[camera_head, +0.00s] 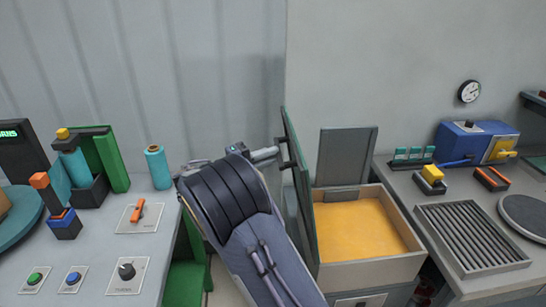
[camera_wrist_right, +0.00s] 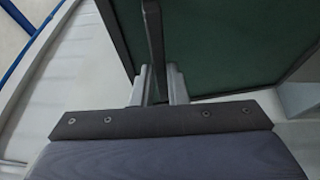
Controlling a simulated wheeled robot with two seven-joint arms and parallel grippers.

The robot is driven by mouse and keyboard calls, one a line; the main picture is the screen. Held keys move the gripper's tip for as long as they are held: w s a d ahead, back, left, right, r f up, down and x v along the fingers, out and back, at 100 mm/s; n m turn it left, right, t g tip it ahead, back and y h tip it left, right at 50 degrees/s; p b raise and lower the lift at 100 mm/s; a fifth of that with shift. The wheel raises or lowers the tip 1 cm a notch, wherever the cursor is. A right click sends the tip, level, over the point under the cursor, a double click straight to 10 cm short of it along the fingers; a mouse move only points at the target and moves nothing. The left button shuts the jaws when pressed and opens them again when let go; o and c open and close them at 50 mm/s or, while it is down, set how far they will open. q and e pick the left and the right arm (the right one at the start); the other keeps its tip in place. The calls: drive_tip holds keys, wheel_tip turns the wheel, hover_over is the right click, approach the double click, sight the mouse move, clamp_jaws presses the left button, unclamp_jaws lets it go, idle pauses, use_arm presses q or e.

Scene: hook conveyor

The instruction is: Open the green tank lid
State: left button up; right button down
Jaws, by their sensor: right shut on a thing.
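The green tank lid (camera_head: 303,200) stands steeply raised at the left side of the tank (camera_head: 372,268), seen nearly edge-on. The tank is open on top and shows orange-yellow contents (camera_head: 355,232). My right gripper (camera_head: 279,153) is at the lid's left, outer face, with its arm coming up from below. In the right wrist view the fingers (camera_wrist_right: 155,88) are shut on the lid's dark handle bar (camera_wrist_right: 153,40), with the green lid panel (camera_wrist_right: 230,45) behind. My left gripper is not in view.
A grey panel (camera_head: 345,155) stands upright behind the tank. The left bench holds buttons, a knob (camera_head: 126,271), an orange switch (camera_head: 138,212) and a teal cylinder (camera_head: 158,168). The right bench holds a blue machine (camera_head: 465,142) and a ribbed grate (camera_head: 472,238).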

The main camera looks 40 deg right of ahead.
drive_tip(key=shift+w+a+f, duration=0.25)
drive_tip(key=shift+a+f, duration=0.1)
drive_tip(key=shift+a, duration=0.05)
drive_tip(key=c, duration=1.4)
unclamp_jaws()
drive_tip(key=shift+d+f, duration=0.1)
drive_tip(key=shift+d, duration=0.05)
drive_tip(key=shift+c, duration=0.2)
drive_tip(key=shift+s, duration=0.1)
drive_tip(key=w+a+b, duration=0.1)
drive_tip(key=a+b, duration=0.1)
drive_tip(key=a, duration=0.5)
drive_tip(key=shift+w+a+f, duration=0.15)
drive_tip(key=shift+a, duration=0.25)
